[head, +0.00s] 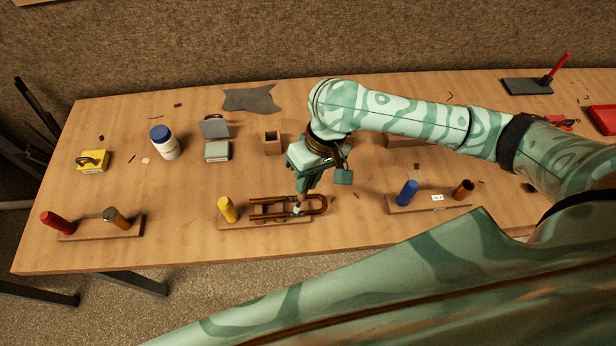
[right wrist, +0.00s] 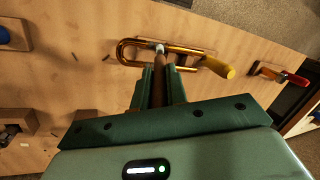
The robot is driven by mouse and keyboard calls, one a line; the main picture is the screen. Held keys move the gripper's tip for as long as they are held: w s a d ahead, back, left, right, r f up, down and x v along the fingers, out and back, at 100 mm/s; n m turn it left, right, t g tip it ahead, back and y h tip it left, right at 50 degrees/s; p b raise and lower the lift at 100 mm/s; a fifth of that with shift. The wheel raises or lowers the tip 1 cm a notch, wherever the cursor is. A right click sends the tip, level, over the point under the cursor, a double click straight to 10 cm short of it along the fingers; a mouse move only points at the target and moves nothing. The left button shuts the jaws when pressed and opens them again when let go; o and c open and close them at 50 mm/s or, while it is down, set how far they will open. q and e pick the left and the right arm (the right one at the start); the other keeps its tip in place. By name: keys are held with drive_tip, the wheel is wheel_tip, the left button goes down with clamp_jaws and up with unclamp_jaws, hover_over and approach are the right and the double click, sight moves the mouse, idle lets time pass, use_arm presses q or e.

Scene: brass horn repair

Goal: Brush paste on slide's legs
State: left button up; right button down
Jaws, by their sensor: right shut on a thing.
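My right gripper (head: 304,184) is above the slide, shut on a brush with a brown handle (right wrist: 160,88). The brush's pale tip (head: 297,208) points down at the slide; in the right wrist view the tip overlaps the slide's tubes (right wrist: 188,50) near the curved end. I cannot tell whether it touches them. No paste on the legs can be made out. My left gripper is out of view.
A grey box with a raised lid (head: 217,151), a white jar with a blue lid (head: 164,143) and a small wooden block (head: 272,142) stand behind.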

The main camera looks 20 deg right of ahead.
drive_tip(key=shift+f, duration=0.55)
idle(0.5)
drive_tip(key=shift+s+f+p, duration=0.1)
drive_tip(key=shift+f+p, duration=0.05)
drive_tip(key=shift+p, duration=0.6)
idle(2.3)
wheel_tip(320, 180, up, 4)
drive_tip(key=p, duration=0.5)
drive_tip(key=shift+f, duration=0.1)
wheel_tip(320, 180, up, 4)
drive_tip(key=p, duration=0.5)
drive_tip(key=shift+f+p, duration=0.25)
drive_tip(key=shift+p, duration=0.15)
